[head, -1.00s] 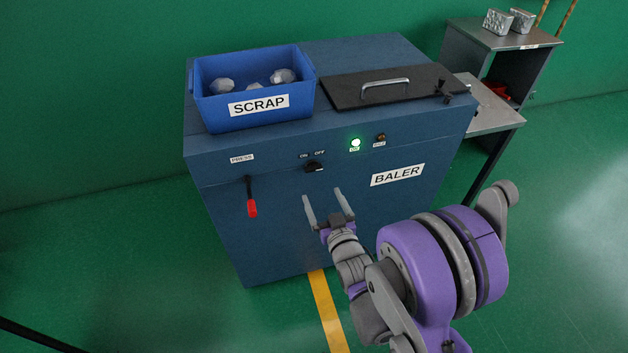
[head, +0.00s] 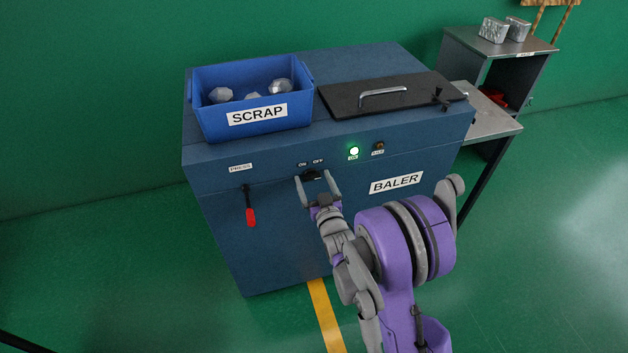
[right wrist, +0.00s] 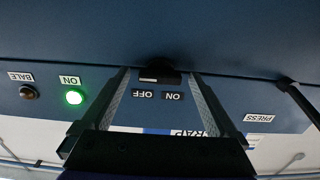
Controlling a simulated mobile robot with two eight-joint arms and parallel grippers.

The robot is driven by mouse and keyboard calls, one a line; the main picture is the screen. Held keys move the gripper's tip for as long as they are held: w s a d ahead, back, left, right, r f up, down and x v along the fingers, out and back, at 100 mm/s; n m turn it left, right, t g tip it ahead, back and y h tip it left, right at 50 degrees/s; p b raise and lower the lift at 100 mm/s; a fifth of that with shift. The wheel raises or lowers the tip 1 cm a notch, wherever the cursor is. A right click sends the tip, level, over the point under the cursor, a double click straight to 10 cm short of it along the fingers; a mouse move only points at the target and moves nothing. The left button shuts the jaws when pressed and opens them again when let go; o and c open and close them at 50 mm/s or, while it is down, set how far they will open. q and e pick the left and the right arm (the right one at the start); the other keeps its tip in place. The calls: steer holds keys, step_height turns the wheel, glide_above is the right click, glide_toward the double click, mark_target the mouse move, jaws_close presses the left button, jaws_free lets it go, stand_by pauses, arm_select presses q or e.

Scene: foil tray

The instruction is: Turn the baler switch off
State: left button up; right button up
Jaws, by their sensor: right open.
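The baler (head: 260,215) is a blue cabinet with a black rotary switch (head: 311,175) on its front, under ON and OFF labels. The switch also shows in the right wrist view (right wrist: 159,76), where the picture is upside down. My right gripper (head: 314,181) is open, with its fingers on either side of the switch. I cannot tell whether the fingers touch it. In the right wrist view the fingers (right wrist: 158,85) flank the switch and its labels. The green ON lamp (head: 354,151) is lit. My left gripper is not in view.
A red-handled PRESS lever (head: 250,215) hangs left of the switch. A dark BALE lamp (head: 379,146) is right of the green one. On top are a blue SCRAP bin (head: 211,126) and a black lid (head: 345,93). A metal shelf (head: 490,125) stands at right.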

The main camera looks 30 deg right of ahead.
steer(key=c, duration=1.4)
steer(key=shift+f+n+b, duration=0.1)
steer(key=shift+n+b, duration=0.7)
steer(key=shift+n, duration=0.5)
steer(key=n+b, duration=0.1)
steer(key=n, duration=0.2)
steer(key=shift+n+b, duration=0.3)
steer(key=shift+b, duration=0.1)
steer(key=n+b, duration=0.2)
steer(key=n, duration=0.3)
steer(key=shift+n, duration=0.6)
steer(key=o, duration=1.4)
